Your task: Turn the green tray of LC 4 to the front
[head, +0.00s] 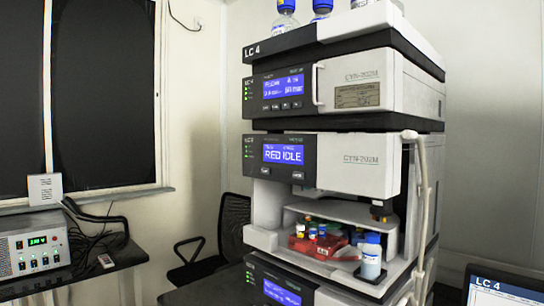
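The LC 4 stack (345,160) stands right of the middle, with "LC 4" on its top edge. Its middle unit has a lit blue display (283,153) that reads "RED IDLE". Below it is an open sampler bay (265,205). A red tray (303,244) with several small vials is at the front of the bay. A little green shows behind it, probably the green tray (334,226), mostly hidden by vials and the red tray. Neither of my grippers is in view.
A white bottle with a blue cap (371,257) stands at the bay's front right. Blue-capped bottles (286,16) stand on top of the stack. A black chair (235,225) is behind left. A laptop (503,291) labelled LC 4 is at lower right.

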